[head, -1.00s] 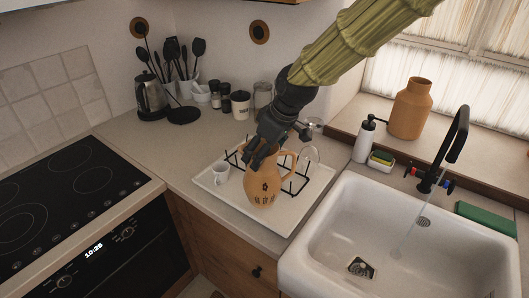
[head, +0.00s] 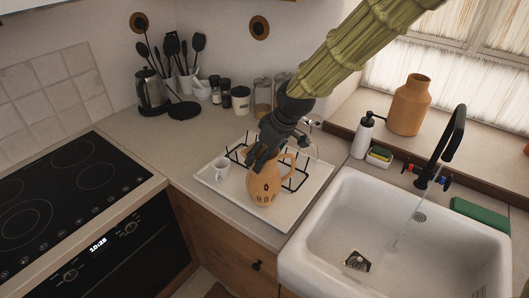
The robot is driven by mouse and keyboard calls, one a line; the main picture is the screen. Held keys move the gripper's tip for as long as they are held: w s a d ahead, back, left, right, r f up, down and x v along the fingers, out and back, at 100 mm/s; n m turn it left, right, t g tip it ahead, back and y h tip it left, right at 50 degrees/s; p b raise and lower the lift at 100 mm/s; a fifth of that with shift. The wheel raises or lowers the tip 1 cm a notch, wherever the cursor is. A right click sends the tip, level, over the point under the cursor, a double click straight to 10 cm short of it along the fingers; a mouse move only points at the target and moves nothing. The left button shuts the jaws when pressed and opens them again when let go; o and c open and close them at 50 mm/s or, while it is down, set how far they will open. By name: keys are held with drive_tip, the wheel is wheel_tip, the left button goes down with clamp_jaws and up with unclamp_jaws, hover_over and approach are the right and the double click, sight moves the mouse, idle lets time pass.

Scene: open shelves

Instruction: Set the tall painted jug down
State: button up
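The tall painted jug (head: 265,190) is orange-tan with dark painted marks and a handle on its right side. It is upright over the front part of a white tray (head: 240,207). I cannot tell whether its base touches the tray or is slightly above it. My gripper (head: 257,162) comes down from the upper right, its dark fingers at the jug's neck and rim. It appears shut on the jug, though the far finger and part of the rim are hidden.
A black wire rack (head: 297,182) is behind the jug. The white sink (head: 345,215), with a black tap (head: 450,145), is to the right. Bare counter (head: 180,145) lies left of the tray.

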drive_tip(key=shift+f, duration=0.1)
drive_tip(key=o, duration=2.1)
drive_tip(key=shift+c, duration=0.2)
drive_tip(key=b+v, duration=0.3)
drive_tip(key=v, duration=0.9)
drive_tip(key=shift+a, duration=0.1)
